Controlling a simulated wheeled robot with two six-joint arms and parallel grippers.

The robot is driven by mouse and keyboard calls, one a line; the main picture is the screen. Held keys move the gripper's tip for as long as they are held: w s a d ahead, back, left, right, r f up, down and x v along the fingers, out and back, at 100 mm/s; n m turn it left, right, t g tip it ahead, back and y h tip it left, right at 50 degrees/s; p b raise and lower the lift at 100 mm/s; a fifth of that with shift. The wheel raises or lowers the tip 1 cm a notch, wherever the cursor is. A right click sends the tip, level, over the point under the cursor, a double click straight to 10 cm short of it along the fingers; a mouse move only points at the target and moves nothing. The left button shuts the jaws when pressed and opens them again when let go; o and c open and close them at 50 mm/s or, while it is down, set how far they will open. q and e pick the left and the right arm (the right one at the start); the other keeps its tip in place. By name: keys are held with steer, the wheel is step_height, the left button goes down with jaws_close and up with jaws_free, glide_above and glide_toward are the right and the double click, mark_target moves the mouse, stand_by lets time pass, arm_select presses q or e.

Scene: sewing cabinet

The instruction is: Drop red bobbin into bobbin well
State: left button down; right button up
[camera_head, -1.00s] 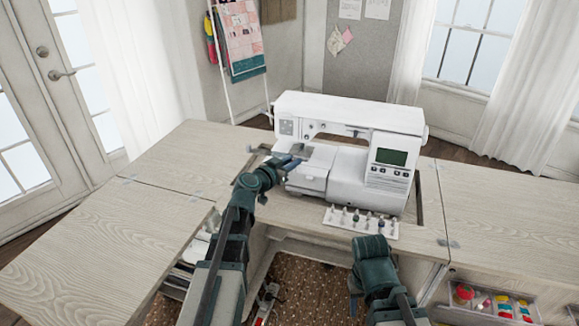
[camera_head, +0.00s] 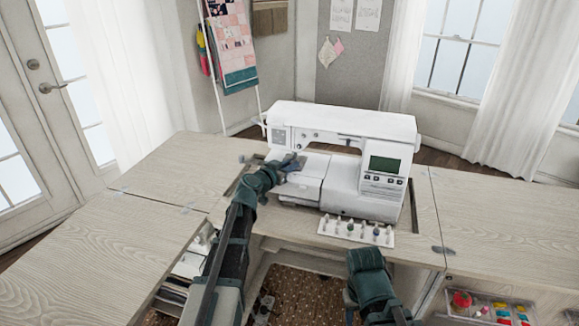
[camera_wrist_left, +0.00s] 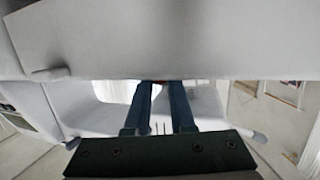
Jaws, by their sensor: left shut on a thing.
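The white sewing machine (camera_head: 390,135) stands in the cabinet opening. My left gripper (camera_head: 294,163) reaches from the left over the machine's flat bed (camera_head: 298,188), below the arm and near the needle end. In the left wrist view its two blue fingers (camera_wrist_left: 160,98) are close together, with a sliver of the red bobbin (camera_wrist_left: 160,81) showing between the tips. The rest of the bobbin is hidden by the fingers and the white machine body. I cannot make out the bobbin well. My right arm is low in front of the cabinet; its gripper's fingers do not show clearly.
A white tray of small pegs or feet (camera_head: 356,232) lies in front of the machine. An open drawer (camera_head: 490,308) with red and coloured items is at lower right. Wooden tabletop is clear to the left (camera_head: 75,245) and right (camera_head: 500,215). The machine's overhanging arm is close above my left gripper.

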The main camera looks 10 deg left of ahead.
arm_select(q)
steer(key=shift+f+b, duration=0.6)
stand_by(1.1)
steer(key=c, duration=0.7)
jaws_free()
steer(key=shift+s, duration=0.1)
steer(key=p+v, duration=0.2)
steer(key=v, duration=1.2)
steer(key=shift+r+p, duration=0.1)
steer(key=shift+p, duration=0.3)
